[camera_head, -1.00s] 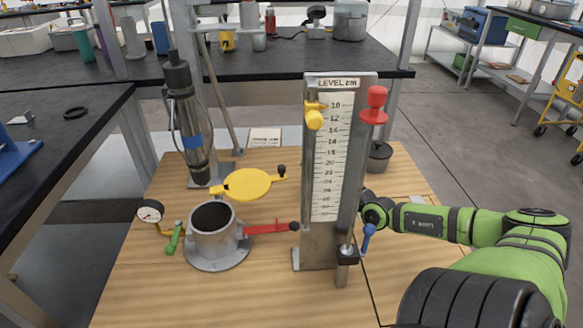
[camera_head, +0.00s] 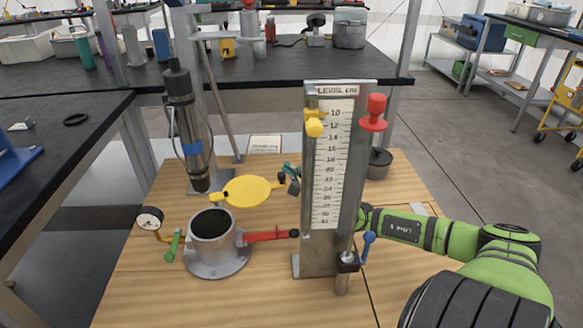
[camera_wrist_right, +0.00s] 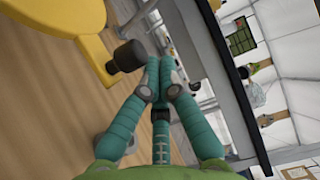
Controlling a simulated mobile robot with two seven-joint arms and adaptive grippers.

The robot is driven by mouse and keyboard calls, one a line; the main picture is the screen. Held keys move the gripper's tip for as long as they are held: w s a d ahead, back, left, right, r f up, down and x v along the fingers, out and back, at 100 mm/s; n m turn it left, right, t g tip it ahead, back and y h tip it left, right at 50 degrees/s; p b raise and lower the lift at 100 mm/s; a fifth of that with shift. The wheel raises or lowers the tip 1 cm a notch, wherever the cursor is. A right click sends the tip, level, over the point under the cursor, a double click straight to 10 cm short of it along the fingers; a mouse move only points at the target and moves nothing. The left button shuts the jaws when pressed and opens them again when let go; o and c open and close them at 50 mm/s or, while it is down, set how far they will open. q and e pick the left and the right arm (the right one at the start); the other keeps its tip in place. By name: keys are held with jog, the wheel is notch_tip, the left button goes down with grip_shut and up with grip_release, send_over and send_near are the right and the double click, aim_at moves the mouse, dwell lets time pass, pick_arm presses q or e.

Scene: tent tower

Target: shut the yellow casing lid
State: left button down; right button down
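The yellow casing lid (camera_head: 247,191) is a flat disc standing out behind and to the right of the grey casing (camera_head: 212,245), whose round dark mouth is uncovered. The lid's handle ends in a dark knob, which shows in the right wrist view (camera_wrist_right: 128,55). My right gripper (camera_head: 293,178) has teal fingers and shows partly beside the knob, at the left edge of the level gauge, which hides the rest. In the right wrist view its fingertips (camera_wrist_right: 162,68) are together, just right of the knob, with nothing seen between them. My left gripper is not in view.
The tall level gauge (camera_head: 333,165) stands between my right arm and the casing. A red-handled lever (camera_head: 268,235), a green handle (camera_head: 174,246) and a dial (camera_head: 150,218) stick out around the casing. A dark cylinder on a stand (camera_head: 187,125) rises behind left.

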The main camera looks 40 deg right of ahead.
jog(key=shift+s+a, duration=0.2)
dwell(0.3)
jog(key=shift+s+a+p, duration=0.35)
jog(key=shift+s+p, duration=0.2)
jog(key=shift+p, duration=0.05)
jog(key=shift+s+a+p, duration=0.35)
jog(key=shift+s+p, duration=0.2)
